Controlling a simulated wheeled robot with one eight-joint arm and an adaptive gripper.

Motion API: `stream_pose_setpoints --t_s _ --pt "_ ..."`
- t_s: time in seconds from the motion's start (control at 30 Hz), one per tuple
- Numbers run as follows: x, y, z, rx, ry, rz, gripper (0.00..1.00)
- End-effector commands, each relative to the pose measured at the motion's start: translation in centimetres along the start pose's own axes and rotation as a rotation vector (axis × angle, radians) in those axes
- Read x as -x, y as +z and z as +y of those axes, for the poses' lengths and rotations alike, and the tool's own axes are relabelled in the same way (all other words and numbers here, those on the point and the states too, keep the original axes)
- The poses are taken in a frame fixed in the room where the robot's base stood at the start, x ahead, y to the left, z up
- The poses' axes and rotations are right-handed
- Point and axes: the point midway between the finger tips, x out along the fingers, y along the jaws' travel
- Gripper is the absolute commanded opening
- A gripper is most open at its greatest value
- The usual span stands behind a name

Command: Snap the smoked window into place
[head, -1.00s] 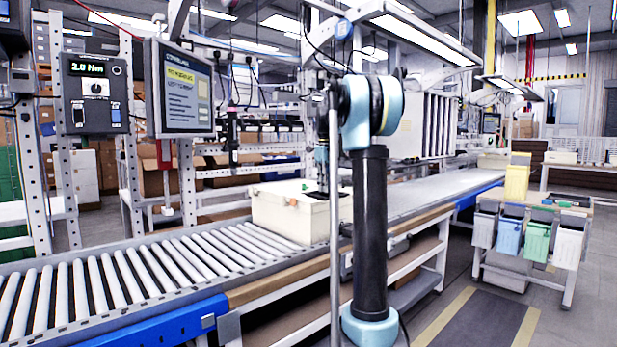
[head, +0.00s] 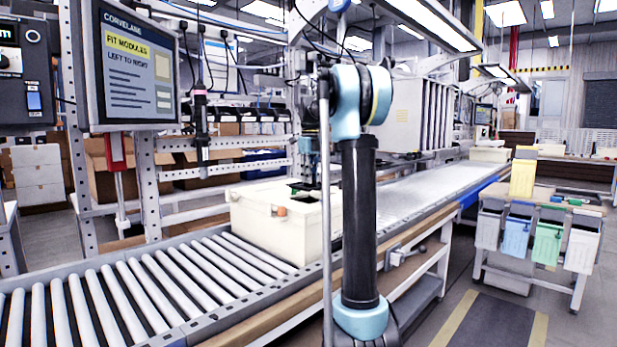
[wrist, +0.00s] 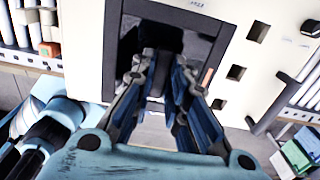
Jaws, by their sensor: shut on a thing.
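A cream enclosure (head: 268,224) sits on the roller conveyor. In the wrist view, its pale face (wrist: 258,60) has several square dark openings and a dark handle-like bar. A dark, glossy panel that looks like the smoked window (wrist: 197,46) lies across the enclosure's large opening, directly beyond my fingers. My gripper (wrist: 158,76) is shut on it near its close edge. I cannot tell whether the panel is seated or just above the face. In the head view, my gripper is mostly hidden behind my arm, above the enclosure's top.
The roller conveyor (head: 120,295) has free rollers left of the enclosure. A screen (head: 137,65) reads "Fit modules left to right". A hanging screwdriver (head: 200,125) is behind the conveyor. A cart with coloured bins (head: 516,237) stands at right. Green boxes (wrist: 300,150) show at the wrist view's lower right.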

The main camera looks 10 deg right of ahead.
Motion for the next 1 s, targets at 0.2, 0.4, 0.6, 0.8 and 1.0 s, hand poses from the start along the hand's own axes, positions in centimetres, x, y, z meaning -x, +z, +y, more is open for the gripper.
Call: stream_pose_setpoints --t_s 0.2,0.4,0.6,0.8,1.0 --pt "-0.3 0.0 -0.1 -0.001 0.0 0.0 0.0" --pt "-1.4 -0.4 -0.6 -0.008 0.0 0.0 0.0" --pt "-2.9 -0.6 -0.8 -0.012 0.0 0.0 0.0" --pt "-3.8 -0.7 -0.9 -0.013 0.0 0.0 0.0" --pt "-3.8 -0.7 -0.9 -0.014 0.0 0.0 0.0"
